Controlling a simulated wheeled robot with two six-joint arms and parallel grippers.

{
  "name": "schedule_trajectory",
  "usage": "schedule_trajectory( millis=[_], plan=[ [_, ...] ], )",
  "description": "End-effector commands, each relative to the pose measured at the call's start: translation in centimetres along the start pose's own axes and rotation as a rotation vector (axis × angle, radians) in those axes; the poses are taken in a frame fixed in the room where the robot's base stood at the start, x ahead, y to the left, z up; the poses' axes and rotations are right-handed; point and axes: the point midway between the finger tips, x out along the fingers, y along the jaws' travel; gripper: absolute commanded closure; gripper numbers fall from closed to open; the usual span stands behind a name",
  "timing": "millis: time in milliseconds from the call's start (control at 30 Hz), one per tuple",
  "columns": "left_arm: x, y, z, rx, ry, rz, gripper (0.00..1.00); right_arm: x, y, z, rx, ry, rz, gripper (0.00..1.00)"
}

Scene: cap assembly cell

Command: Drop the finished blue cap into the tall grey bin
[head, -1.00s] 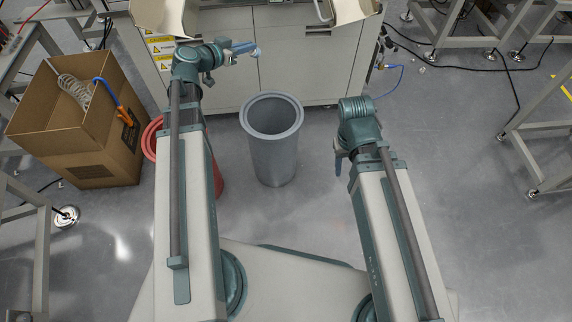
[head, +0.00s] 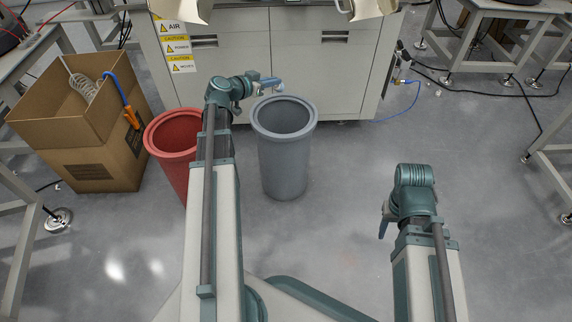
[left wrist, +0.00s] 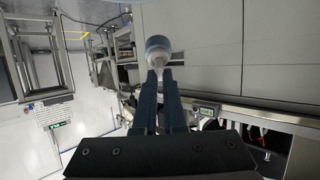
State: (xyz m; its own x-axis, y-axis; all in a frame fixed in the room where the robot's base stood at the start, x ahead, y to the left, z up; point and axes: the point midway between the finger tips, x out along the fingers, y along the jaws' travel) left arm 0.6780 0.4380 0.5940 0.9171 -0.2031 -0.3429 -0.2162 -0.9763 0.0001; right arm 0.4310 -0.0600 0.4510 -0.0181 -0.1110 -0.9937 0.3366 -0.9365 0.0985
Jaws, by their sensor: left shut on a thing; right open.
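The tall grey bin (head: 284,160) stands upright on the floor in the middle of the head view, its mouth open upward. My left gripper (head: 274,83) is at the bin's far left rim in the picture, and it looks higher than the rim. It is shut on the blue cap (left wrist: 158,46), which shows at the fingertips in the left wrist view with a blue band and a whitish part. In the head view the cap is small and pale at the gripper's tip. My right gripper (head: 384,228) hangs open, to the right of the bin and apart from it.
A red bin (head: 172,140) stands left of the grey bin, partly behind my left arm. A cardboard box (head: 100,150) with a coiled hose is further left. A grey cabinet (head: 300,50) with caution labels stands behind. The floor right of the grey bin is clear.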

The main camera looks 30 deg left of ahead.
Motion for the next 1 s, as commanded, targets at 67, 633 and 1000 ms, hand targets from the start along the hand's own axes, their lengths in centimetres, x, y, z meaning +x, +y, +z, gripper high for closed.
schedule_trajectory(
  millis=[67,633,1000],
  plan=[
    [0.0,0.0,0.0,0.000,0.000,0.000,1.00,0.0,0.0,0.0,0.000,0.000,0.000,0.50],
    [1.7,0.1,4.6,0.000,0.000,0.001,1.00,4.8,-0.5,-0.3,0.009,0.000,0.000,0.50],
    [2.1,0.1,5.6,0.000,0.000,0.001,1.00,5.9,-0.6,-0.3,0.011,0.001,0.000,0.50]
  ],
)
